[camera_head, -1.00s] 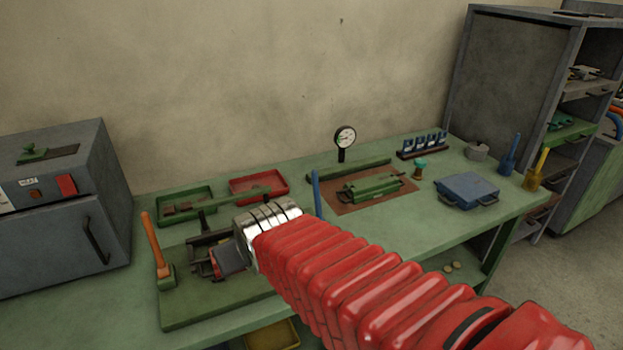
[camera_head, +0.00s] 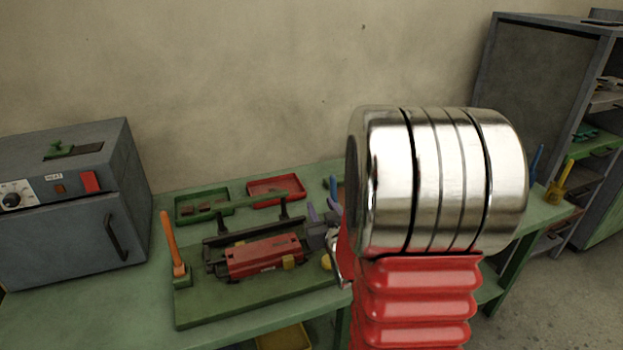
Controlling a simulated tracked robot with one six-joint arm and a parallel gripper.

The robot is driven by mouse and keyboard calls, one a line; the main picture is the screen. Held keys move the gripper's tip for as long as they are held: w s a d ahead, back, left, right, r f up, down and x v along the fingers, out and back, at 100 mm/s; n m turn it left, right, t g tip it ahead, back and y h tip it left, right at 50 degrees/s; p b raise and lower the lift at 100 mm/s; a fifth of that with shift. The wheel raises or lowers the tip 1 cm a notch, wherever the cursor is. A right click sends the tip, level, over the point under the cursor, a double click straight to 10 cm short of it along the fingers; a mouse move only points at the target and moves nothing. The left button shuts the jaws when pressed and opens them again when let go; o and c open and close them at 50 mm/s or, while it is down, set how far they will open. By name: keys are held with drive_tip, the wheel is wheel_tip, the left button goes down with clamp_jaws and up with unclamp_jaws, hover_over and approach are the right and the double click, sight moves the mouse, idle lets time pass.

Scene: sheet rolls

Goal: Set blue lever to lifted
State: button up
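The blue lever (camera_head: 333,187) stands at the right end of the sheet-roll machine. Only its upper part shows; its lower part is hidden behind my gripper and wrist. My gripper (camera_head: 323,210) is at the lever, small and partly hidden by my large silver wrist joint. Its two greyish-purple fingertips look apart, with the lever's blue top just above and behind them. I cannot tell whether they touch it. The machine's red roller block (camera_head: 265,255) sits on a green base plate (camera_head: 200,308). An orange lever (camera_head: 172,240) stands upright at the left end.
A grey oven (camera_head: 60,230) stands at left. A green tray (camera_head: 185,210) and a red tray (camera_head: 290,182) lie behind the machine. A yellow bin (camera_head: 285,337) is below the bench. My wrist hides the bench's right part; a grey shelf (camera_head: 535,85) stands beyond.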

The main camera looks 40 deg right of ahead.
drive_tip(key=shift+m+t+h, duration=0.5)
drive_tip(key=shift+t+h, duration=0.3)
drive_tip(key=s+d, duration=0.1)
drive_tip(key=s+d+f, duration=0.1)
drive_tip(key=d, duration=0.1)
drive_tip(key=s+d, duration=0.1)
drive_tip(key=shift+d+f, duration=0.25)
drive_tip(key=shift+d, duration=0.05)
drive_tip(key=shift+w, duration=0.1)
